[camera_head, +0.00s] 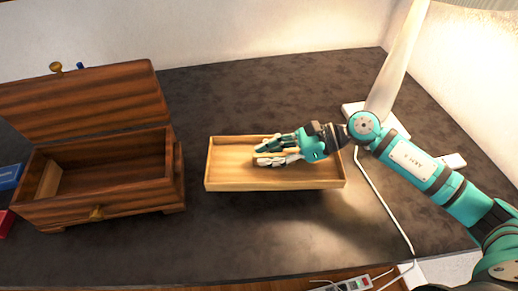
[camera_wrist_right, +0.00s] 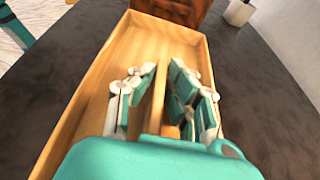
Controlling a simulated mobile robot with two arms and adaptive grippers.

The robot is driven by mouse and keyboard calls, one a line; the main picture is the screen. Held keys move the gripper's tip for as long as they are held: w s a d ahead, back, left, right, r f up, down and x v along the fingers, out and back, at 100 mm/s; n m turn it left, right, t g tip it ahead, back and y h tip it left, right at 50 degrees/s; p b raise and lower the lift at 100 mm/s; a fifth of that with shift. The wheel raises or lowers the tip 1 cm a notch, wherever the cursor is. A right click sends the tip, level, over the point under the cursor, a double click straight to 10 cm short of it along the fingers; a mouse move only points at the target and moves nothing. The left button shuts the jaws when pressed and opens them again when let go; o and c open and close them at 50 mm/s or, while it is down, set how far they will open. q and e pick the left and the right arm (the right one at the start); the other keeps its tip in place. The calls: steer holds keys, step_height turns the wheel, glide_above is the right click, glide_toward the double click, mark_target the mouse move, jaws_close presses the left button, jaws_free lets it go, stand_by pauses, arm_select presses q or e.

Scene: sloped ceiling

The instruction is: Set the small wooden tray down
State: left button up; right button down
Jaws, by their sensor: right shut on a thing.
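The small wooden tray (camera_head: 228,180) is light, shallow and rectangular, and lies level right of the wooden chest. It also shows in the right wrist view (camera_wrist_right: 85,100), with a thin upright divider (camera_wrist_right: 158,95) along its middle. My right gripper (camera_head: 260,154) reaches into the tray from the right. In the right wrist view its fingers (camera_wrist_right: 155,78) stand on both sides of the divider and are shut on it. A shadow lies under the tray's front edge, so it seems slightly above the dark tabletop (camera_head: 245,240); the exact gap is unclear. My left gripper is not in view.
An open dark wooden chest (camera_head: 110,200) with its lid (camera_head: 85,100) raised stands at the left. A white lamp (camera_head: 398,60) stands behind my right arm, and its cable (camera_head: 378,195) runs down at the right. Tabletop is free behind and in front of the tray.

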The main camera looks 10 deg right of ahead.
mark_target(260, 183)
steer(key=s+a, duration=0.1)
steer(key=s+a+f+m+t, duration=0.1)
steer(key=s, duration=0.1)
steer(key=s+a+t, duration=0.1)
steer(key=s+a, duration=0.1)
steer(key=shift+f+m, duration=0.25)
steer(key=shift+m, duration=0.15)
steer(key=shift+s+a+r+t+h, duration=0.2)
steer(key=shift+s+a+t+h, duration=0.1)
steer(key=shift+s, duration=0.2)
steer(key=shift+m, duration=0.3)
steer(key=w, duration=0.5)
steer(key=w+d+f, duration=0.1)
steer(key=w, duration=0.4)
steer(key=w+d, duration=0.1)
steer(key=w, duration=0.4)
steer(key=shift+w+d+f+p, duration=0.2)
steer(key=shift+w+f+p, duration=0.1)
steer(key=shift+p, duration=0.1)
step_height(260, 183, down, 3)
steer(key=shift+f, duration=0.25)
steer(key=shift+f, duration=0.1)
steer(key=c, duration=1.4)
jaws_free()
steer(key=shift+o, duration=0.2)
